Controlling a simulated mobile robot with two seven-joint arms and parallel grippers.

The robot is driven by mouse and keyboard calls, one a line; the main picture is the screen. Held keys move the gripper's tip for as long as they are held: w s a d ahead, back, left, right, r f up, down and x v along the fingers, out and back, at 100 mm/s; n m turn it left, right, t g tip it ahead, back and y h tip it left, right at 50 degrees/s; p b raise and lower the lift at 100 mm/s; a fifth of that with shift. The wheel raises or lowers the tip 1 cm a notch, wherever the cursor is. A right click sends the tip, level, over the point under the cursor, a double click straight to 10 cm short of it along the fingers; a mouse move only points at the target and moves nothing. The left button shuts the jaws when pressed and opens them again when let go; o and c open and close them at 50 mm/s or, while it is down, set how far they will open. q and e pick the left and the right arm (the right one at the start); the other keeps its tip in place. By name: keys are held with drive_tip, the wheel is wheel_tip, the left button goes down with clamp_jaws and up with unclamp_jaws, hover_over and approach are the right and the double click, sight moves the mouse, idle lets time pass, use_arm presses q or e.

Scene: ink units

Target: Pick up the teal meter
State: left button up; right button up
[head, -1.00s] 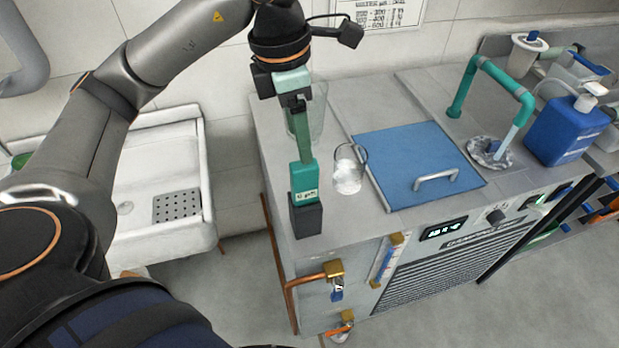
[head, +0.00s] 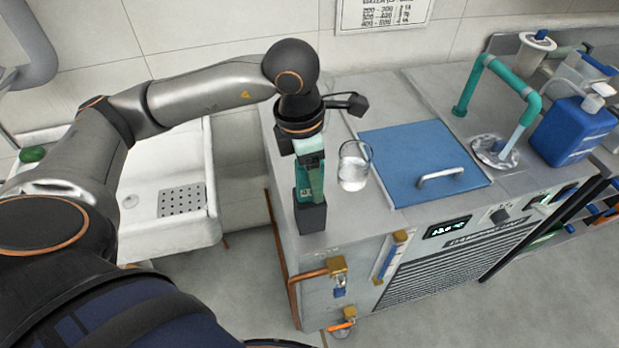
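The teal meter (head: 303,192) stands upright in a dark block (head: 311,217) at the front left corner of the grey bench unit. My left gripper (head: 312,178) points down over the meter from above, with its fingers at the meter's upper part. The fingers and the gripper body hide most of the meter's slim upper section. I cannot tell whether the fingers are closed on it or apart around it. My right gripper is out of view.
A blue lid (head: 420,160) with a metal handle lies further right. Teal pipework (head: 500,72) and a blue bottle (head: 572,132) are at the right. A white sink (head: 150,225) is at the left.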

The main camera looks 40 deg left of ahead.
use_arm(q)
drive_tip(key=shift+c, duration=0.4)
clamp_jaws()
drive_tip(key=shift+r, duration=0.1)
